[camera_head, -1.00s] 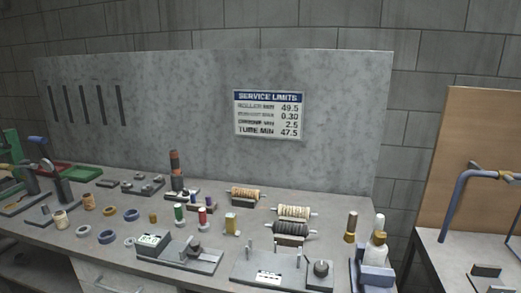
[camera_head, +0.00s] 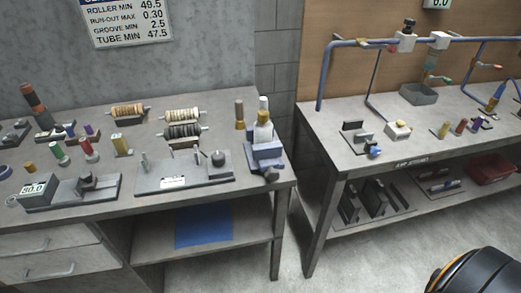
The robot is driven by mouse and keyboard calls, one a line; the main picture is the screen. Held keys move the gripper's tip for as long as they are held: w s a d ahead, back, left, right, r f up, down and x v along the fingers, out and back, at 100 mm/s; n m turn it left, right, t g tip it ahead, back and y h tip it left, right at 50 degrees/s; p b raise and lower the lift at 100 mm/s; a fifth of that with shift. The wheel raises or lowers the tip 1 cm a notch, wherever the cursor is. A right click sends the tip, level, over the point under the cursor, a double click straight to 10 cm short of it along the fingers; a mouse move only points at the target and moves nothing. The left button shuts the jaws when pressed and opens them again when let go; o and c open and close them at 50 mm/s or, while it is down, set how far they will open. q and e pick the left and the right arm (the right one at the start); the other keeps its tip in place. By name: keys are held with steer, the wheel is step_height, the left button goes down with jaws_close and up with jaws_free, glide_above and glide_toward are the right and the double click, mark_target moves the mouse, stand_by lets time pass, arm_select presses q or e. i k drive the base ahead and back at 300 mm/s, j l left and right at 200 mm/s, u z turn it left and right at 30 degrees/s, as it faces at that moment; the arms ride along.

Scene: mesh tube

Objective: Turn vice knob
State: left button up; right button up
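A blue-grey block that looks like a small bench vice (camera_head: 267,155) stands at the right front corner of the left bench. A small dark round part that looks like its knob (camera_head: 271,174) sticks out at its front, near the bench edge. A small dark fixture (camera_head: 354,136) with a blue knob (camera_head: 374,151) lies on the right bench; I cannot tell if it is also a vice. Neither of my grippers shows in the view.
The left bench (camera_head: 75,212) holds rollers, spools, a gauge reading 80.0 (camera_head: 37,188) and a roller stand (camera_head: 185,172). The right bench (camera_head: 320,137) has a blue pipe rail (camera_head: 385,43). Between the benches is a gap.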

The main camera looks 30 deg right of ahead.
mark_target(272, 175)
steer(key=i+j+z, duration=0.1)
steer(key=z, duration=1)
